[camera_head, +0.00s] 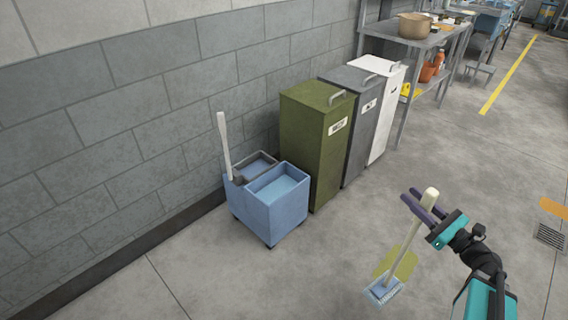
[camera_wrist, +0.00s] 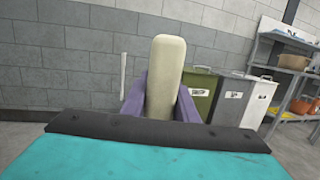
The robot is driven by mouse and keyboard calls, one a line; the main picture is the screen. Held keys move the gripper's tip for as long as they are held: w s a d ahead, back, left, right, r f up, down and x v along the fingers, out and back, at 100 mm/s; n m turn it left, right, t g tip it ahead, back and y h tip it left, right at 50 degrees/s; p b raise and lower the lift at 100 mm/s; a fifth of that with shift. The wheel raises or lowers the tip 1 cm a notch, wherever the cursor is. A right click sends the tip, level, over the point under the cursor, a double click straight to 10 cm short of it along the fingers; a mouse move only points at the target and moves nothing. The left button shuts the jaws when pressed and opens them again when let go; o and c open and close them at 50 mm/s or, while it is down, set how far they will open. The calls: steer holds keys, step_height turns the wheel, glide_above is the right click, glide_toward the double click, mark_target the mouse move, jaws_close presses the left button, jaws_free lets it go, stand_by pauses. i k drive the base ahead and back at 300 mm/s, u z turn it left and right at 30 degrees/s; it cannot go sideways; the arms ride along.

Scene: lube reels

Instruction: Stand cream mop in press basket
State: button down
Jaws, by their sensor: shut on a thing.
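The cream mop (camera_head: 412,238) has a cream handle and a blue and white head at its lower end. My gripper (camera_head: 416,202) is shut on the handle near its top, and the mop hangs slightly tilted with its head low over the floor. I cannot tell whether the head touches the floor. In the wrist view the cream handle (camera_wrist: 165,80) stands between the purple fingers (camera_wrist: 160,98). The press basket (camera_head: 254,166) is the grey-rimmed part at the back of the blue mop bucket (camera_head: 272,212), by the wall, left of my gripper and apart from it.
A pale upright handle (camera_head: 223,145) rises at the bucket's left. Green (camera_head: 316,140), grey (camera_head: 352,120) and white (camera_head: 380,110) bins stand right of the bucket along the wall. A metal shelf (camera_head: 420,45) stands beyond. A yellowish patch (camera_head: 404,262) lies by the mop head. Floor between mop and bucket is clear.

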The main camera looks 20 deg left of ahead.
mark_target(256, 172)
steer(key=u, duration=1.15)
steer(key=i, duration=1.05)
steer(key=z, duration=0.1)
